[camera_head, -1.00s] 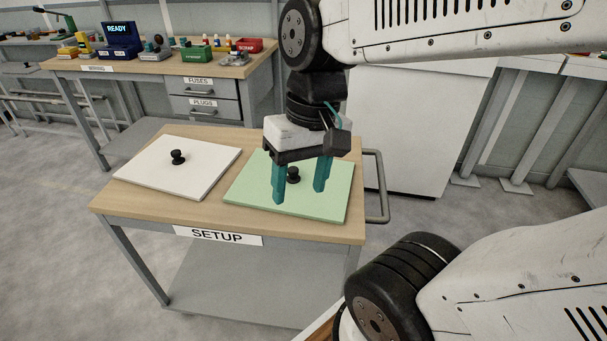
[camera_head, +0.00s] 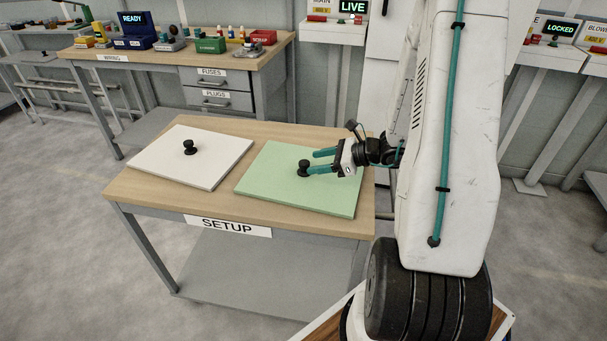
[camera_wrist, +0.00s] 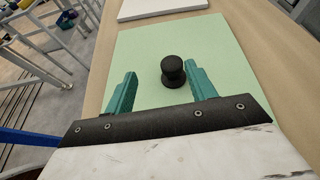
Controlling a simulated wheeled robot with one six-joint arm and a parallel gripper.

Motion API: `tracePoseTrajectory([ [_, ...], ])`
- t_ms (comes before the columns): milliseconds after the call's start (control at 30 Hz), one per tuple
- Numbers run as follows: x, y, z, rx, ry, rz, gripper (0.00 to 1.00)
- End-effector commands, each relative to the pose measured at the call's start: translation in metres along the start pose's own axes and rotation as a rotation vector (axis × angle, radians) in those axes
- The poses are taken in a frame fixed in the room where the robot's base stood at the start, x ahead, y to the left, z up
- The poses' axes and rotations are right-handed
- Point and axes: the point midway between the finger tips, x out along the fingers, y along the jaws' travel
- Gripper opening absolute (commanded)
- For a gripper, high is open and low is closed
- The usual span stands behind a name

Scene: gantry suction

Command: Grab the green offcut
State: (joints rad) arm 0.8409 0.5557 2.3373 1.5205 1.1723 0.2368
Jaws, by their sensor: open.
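The green offcut (camera_head: 270,183) is a flat pale green board with a black knob (camera_head: 304,168) near its middle. It lies on the right part of the SETUP cart. My gripper (camera_head: 313,162) has come in from the right, low over the board, with its teal fingers pointing left at the knob. In the wrist view, the open fingers (camera_wrist: 158,82) have the knob (camera_wrist: 173,70) just ahead of and partly between their tips, closer to the right finger. The green board (camera_wrist: 146,47) lies below them. I cannot tell whether a finger touches the knob.
A white board (camera_head: 175,163) with a black knob lies on the left of the wooden cart top (camera_head: 150,195). A wiring bench (camera_head: 150,68) with drawers and small coloured items stands behind. Lit panels stand at the back right. Open floor lies to the left.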

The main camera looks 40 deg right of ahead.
Motion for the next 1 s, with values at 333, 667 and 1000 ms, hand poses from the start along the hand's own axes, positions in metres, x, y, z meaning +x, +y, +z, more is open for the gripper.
tracePoseTrajectory([
  [333,0.024,-0.010,-0.013,0.053,-0.004,-0.040,0.56],
  [667,0.069,-0.016,-0.011,0.051,-0.005,-0.038,0.56],
  [1000,0.075,-0.017,-0.010,0.050,-0.005,-0.041,0.53],
])
